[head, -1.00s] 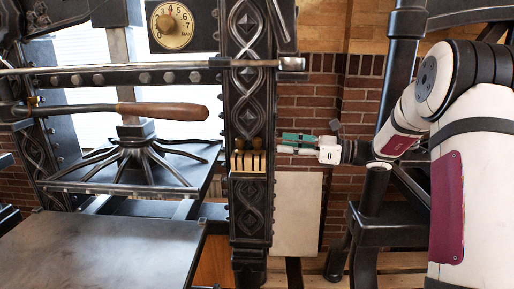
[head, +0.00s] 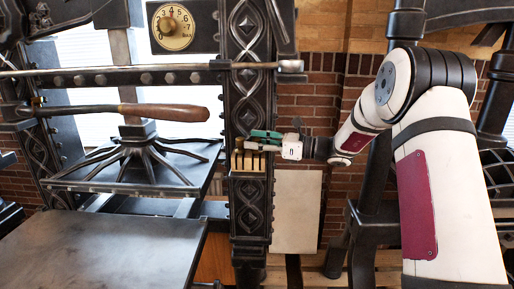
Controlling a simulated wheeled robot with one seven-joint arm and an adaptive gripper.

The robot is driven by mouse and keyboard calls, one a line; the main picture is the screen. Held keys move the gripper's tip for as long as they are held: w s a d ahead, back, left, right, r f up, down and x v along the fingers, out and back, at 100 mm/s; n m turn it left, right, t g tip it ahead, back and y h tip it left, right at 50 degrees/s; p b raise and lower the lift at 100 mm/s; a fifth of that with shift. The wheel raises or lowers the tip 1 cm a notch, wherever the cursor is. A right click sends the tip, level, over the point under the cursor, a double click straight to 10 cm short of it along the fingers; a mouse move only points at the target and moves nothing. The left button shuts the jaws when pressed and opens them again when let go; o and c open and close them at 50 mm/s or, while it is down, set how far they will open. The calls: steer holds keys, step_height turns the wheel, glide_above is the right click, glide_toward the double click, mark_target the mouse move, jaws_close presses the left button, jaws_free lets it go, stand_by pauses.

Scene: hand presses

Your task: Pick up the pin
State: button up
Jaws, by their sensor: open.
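A small light wooden rack (head: 248,162) with upright slots is fixed on the black ornate press column. A small brown knob-like head (head: 239,144) shows at its top left and may belong to a pin; it is too small to be sure. My gripper (head: 256,141) reaches in from the right at the rack's top right. Its green-padded upper finger and pale lower finger are apart. The fingertips overlap the column and hide what is behind them. I see nothing clearly held, and cannot tell whether they touch anything.
A long lever with a wooden handle (head: 165,112) crosses the press at left. A horizontal steel bar (head: 200,68) runs above my gripper. A flat dark bed (head: 95,250) lies at front left. A pale board (head: 297,212) leans below my gripper by the brick wall.

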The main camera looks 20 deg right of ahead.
jaws_close()
steer(key=shift+r, duration=0.1)
step_height(320, 180, up, 10)
steer(key=shift+f+b, duration=0.15)
steer(key=shift+b, duration=0.25)
steer(key=shift+r+p, duration=1.1)
steer(key=shift+r, duration=1.7)
